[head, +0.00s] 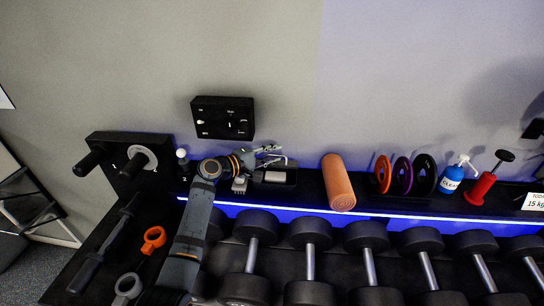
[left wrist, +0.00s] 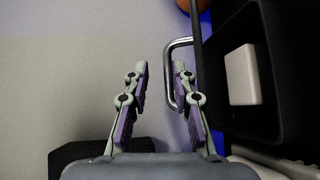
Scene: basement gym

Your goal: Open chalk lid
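The black chalk box (head: 292,178) stands on the rack's top shelf, with a pale chalk block (head: 275,177) showing inside. In the left wrist view the box (left wrist: 284,125) is at right, with the white block (left wrist: 242,75) in it. A thin dark lid (left wrist: 198,45) shows nearly edge-on along the box's left side, so it appears raised. Its metal handle (left wrist: 168,75) sticks out left. My left gripper (head: 270,155) is at the box's back side. Its fingers (left wrist: 160,75) are apart, and the handle's bar appears between them; contact is unclear. My right gripper is not in view.
Dumbbells (head: 310,234) line the rack below. A black panel (head: 222,117) is on the wall behind.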

